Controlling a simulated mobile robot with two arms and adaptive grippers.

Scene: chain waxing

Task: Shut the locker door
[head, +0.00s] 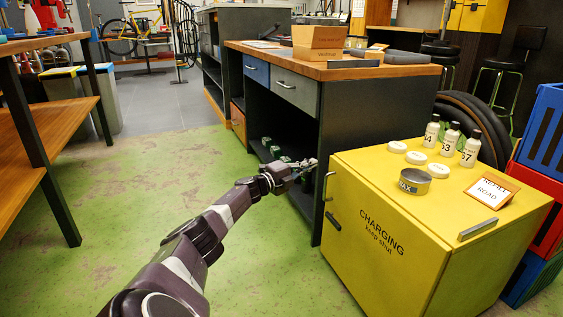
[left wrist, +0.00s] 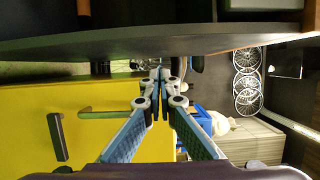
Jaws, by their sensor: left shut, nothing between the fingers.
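The yellow locker (head: 480,163) stands at the right of the head view. Its door (head: 375,250), lettered "CHARGING keep shut", faces left and looks flush with the body; I see no clear gap. A bent handle (head: 328,186) and a dark latch piece (head: 333,220) sit near its far edge. In the left wrist view the yellow door (left wrist: 45,100) fills the left, with the handle (left wrist: 98,114) and dark piece (left wrist: 57,137). My left gripper (head: 308,164) is shut and empty, just left of the handle and apparently apart from it. My right gripper is not in view.
A dark workbench (head: 365,125) with drawers stands close behind my left gripper. Bottles (head: 447,139), white discs (head: 416,157), a tin (head: 414,181) and a sign (head: 492,190) stand on the locker. Stacked crates (head: 540,190) are at its right. Green floor (head: 270,270) is clear before the door.

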